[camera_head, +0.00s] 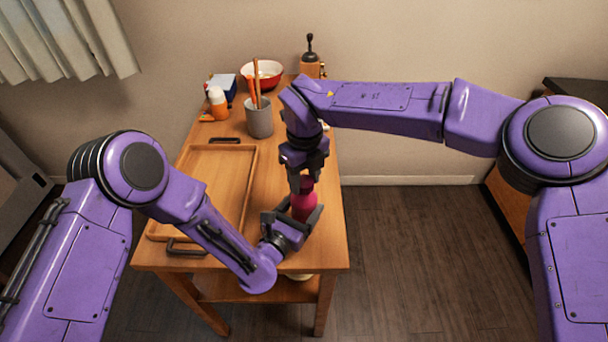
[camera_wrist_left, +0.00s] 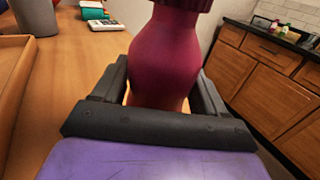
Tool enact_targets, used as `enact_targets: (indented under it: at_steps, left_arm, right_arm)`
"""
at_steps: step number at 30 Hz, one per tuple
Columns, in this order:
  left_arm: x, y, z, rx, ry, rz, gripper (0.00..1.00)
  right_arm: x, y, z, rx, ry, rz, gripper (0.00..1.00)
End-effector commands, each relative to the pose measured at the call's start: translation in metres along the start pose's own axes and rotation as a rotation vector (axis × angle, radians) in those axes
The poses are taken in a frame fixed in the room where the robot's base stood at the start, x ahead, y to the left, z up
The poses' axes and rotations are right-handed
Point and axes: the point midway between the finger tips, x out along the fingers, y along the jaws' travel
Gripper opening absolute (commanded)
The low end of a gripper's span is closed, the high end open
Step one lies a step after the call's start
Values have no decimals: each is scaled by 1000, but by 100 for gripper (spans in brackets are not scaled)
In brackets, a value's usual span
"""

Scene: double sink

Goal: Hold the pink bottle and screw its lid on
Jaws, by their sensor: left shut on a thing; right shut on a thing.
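The pink bottle (camera_head: 304,204) is upright at the right side of the wooden table in the head view. My left gripper (camera_head: 296,220) is shut around its body from the left. In the left wrist view the bottle (camera_wrist_left: 167,60) stands between the two black fingers (camera_wrist_left: 160,95), and a dark ridged edge shows at its top. My right gripper (camera_head: 305,180) points down from above and is shut on the lid (camera_head: 306,183) at the bottle's top. The fingers hide most of the lid, so I cannot tell how it sits on the neck.
A wooden tray (camera_head: 249,205) lies left of the bottle on the table (camera_head: 325,240). Behind stand a grey cup (camera_head: 259,122) with utensils, a red bowl (camera_head: 262,75), an orange-and-white bottle (camera_head: 217,103) and a grinder (camera_head: 310,62). The table's right edge is close to the bottle.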

Motion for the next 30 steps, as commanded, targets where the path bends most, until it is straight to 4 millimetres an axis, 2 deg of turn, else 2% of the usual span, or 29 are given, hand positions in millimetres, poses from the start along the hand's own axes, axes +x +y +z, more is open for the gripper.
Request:
enact_targets:
  at_steps: [1,2,5,8,30]
  left_arm:
    - [0,0,0,0,1,0,18]
    - [0,0,0,0,1,0,0]
    - [0,0,0,0,1,0,0]
    - [0,0,0,0,1,0,0]
    - [0,0,0,0,1,0,0]
  right_arm:
    - [1,0,0,0,0,0,19]
    - [1,0,0,1,0,0,19]
    - [1,0,0,51,0,0,19]
    - [1,1,0,234,0,2,19]
    - [2,1,3,2558,3,0,19]
